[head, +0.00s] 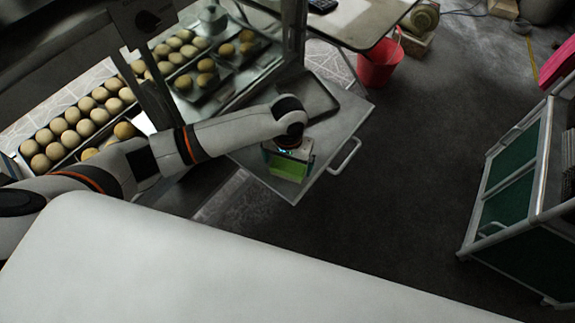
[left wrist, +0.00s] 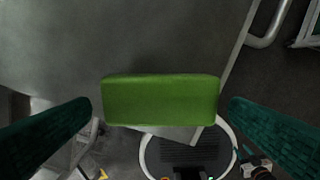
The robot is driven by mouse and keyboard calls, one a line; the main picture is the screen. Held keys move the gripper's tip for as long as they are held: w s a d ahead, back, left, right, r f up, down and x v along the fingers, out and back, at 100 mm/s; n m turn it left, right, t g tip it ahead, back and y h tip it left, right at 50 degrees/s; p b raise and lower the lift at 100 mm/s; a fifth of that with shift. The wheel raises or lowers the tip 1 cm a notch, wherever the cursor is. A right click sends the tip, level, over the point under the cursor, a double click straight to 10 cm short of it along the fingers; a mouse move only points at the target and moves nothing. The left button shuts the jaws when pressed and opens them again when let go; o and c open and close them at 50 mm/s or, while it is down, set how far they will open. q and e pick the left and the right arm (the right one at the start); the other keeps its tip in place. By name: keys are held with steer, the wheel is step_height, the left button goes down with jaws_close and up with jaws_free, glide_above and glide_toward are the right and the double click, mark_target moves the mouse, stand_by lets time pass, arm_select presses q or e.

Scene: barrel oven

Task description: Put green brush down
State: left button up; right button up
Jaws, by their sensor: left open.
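The green brush (head: 287,168) is a bright green block over the grey metal surface (head: 312,183) of the cart, close to its front corner. It also shows in the left wrist view as a green block (left wrist: 160,100) over the grey surface. My left gripper (head: 288,153) is right above the brush in the head view. In the left wrist view, its two dark green fingers are spread, one on each side of the brush, with a gap on both sides. The brush appears to rest on the surface, but its underside is hidden. My right gripper is not in view.
A dark flat tray (head: 318,98) lies on the same surface behind my gripper. A metal handle (head: 345,156) sticks out at the cart's edge. Trays of round buns (head: 85,125) stand at left. A red bucket (head: 379,66) and a green-panelled cart (head: 512,175) flank open floor.

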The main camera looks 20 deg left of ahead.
mark_target(288, 167)
arm_select(q)
step_height(288, 167, up, 8)
steer(key=p, duration=0.1)
steer(key=shift+r, duration=0.25)
stand_by(0.4)
